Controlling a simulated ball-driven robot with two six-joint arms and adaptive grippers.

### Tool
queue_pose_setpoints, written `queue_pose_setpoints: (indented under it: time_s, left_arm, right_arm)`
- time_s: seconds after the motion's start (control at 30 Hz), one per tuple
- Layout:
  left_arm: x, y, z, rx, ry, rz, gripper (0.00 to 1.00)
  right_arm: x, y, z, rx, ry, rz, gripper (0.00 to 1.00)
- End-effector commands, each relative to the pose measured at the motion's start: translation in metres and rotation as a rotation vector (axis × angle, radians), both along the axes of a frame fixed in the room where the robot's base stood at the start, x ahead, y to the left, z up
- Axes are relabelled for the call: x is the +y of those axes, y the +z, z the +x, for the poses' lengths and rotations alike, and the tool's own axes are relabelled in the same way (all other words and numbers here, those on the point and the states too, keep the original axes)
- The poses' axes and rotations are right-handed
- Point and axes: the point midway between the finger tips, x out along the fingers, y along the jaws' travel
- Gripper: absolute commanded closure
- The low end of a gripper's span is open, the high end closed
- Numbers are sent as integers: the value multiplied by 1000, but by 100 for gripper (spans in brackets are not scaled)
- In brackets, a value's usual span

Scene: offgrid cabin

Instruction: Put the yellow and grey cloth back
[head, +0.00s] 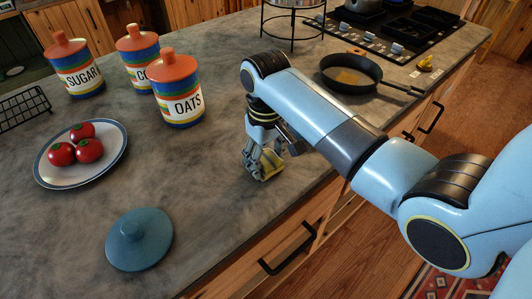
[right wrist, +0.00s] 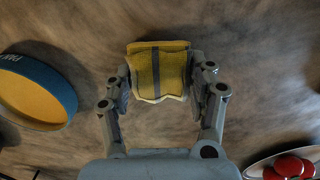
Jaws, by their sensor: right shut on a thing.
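The yellow and grey cloth (right wrist: 157,72) is a small folded bundle, yellow with a grey stripe and a pale edge. In the right wrist view it sits between the two fingers of my right gripper (right wrist: 160,92), which is shut on it. In the head view my right gripper (head: 262,163) points down at the grey counter, and part of the cloth (head: 271,169) shows at its tips, low over or on the counter; I cannot tell which. My left gripper is not in view.
Sugar (head: 77,79) and oats (head: 178,98) canisters, a plate (head: 112,165) of tomatoes and a blue lid (head: 140,240) stand left. A pan (head: 352,83) and stove (head: 392,42) are beyond my arm. A blue round container (right wrist: 38,85) shows in the wrist view.

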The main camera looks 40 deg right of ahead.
Motion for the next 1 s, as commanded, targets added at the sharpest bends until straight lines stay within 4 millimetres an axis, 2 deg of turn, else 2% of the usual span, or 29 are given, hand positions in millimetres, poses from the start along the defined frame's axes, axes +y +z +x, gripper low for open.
queue_pose_setpoints:
  time_s: [0.67,0.7,0.9,1.0]
  left_arm:
    - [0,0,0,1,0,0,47]
    - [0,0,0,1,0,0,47]
    - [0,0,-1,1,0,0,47]
    - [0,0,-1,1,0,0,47]
  right_arm:
    - [0,-5,0,0,0,0,69]
    - [0,-5,0,0,0,0,41]
    - [0,-5,0,0,0,0,16]
    - [0,-5,0,0,0,0,16]
